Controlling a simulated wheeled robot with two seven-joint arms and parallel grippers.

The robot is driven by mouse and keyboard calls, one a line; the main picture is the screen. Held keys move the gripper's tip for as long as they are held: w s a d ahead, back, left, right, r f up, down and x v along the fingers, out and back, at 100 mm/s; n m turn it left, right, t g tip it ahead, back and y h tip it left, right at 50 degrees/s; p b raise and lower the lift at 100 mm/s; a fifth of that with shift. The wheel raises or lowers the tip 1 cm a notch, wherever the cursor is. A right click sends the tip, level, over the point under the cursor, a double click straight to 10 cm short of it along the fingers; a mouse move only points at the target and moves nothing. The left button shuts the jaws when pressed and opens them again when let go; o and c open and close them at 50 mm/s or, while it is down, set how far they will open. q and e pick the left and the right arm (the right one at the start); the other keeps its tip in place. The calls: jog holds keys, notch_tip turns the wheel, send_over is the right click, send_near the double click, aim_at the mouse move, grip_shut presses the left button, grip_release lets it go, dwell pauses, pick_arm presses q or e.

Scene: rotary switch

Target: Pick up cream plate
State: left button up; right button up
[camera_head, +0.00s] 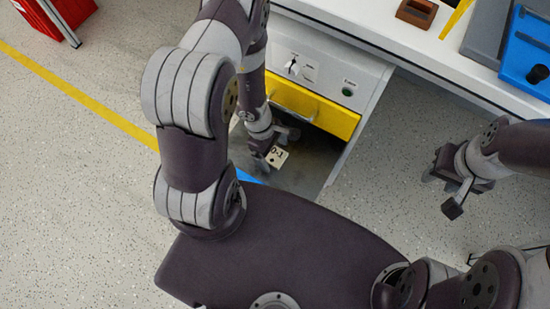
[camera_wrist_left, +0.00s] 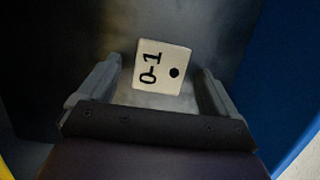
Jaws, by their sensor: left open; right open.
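The cream plate (camera_head: 278,157) is a small square tile marked "0-1" with a black dot. In the head view it is at my left gripper (camera_head: 273,149), low in the cabinet below the yellow drawer. In the left wrist view the plate (camera_wrist_left: 162,67) lies between and just beyond the two open fingers of the left gripper (camera_wrist_left: 160,85), on a dark grey surface. I cannot tell whether a finger touches it. My right gripper (camera_head: 446,193) is open and empty over the floor at the right.
The yellow drawer (camera_head: 312,107) with its handle is just above the left gripper. A panel with a rotary switch (camera_head: 293,67) and a green button (camera_head: 347,92) is above it. A blue part (camera_wrist_left: 285,75) stands close at the right in the wrist view.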

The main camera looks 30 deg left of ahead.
pick_arm(q)
jog(key=shift+f, duration=0.15)
jog(key=shift+c, duration=0.3)
jog(key=c, duration=1.1)
